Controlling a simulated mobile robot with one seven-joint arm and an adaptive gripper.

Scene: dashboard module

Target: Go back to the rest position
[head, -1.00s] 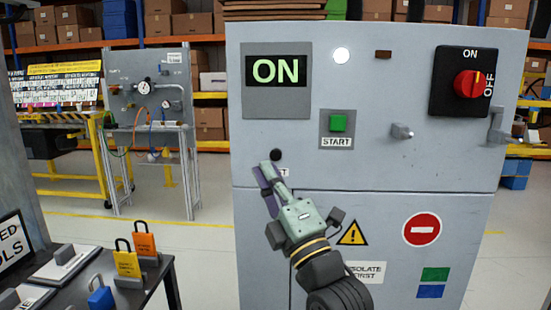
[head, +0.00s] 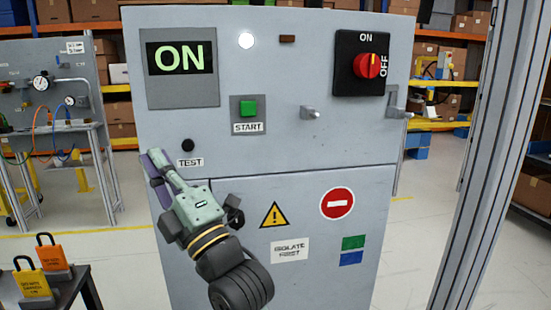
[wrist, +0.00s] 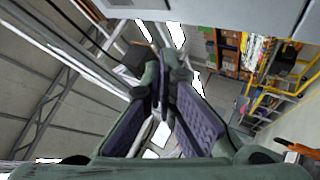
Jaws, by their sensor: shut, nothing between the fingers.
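My gripper (head: 154,158) is in front of the grey cabinet (head: 340,135), at its left edge. Its fingers point up and left, to the left of the black TEST button (head: 188,145), and appear clear of it. In the wrist view my gripper (wrist: 163,85) has its fingertips together with nothing between them. The cabinet's display (head: 180,58) reads ON and a white lamp (head: 246,41) beside it is lit. The green START button (head: 248,108) and the red rotary switch (head: 370,66) are uncovered.
A dark table (head: 78,288) with an orange padlock (head: 51,254) and a yellow padlock (head: 31,280) stands at the lower left. A gauge stand (head: 50,125) is behind it. A grey metal post (head: 490,150) rises on the right. Floor shows between post and cabinet.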

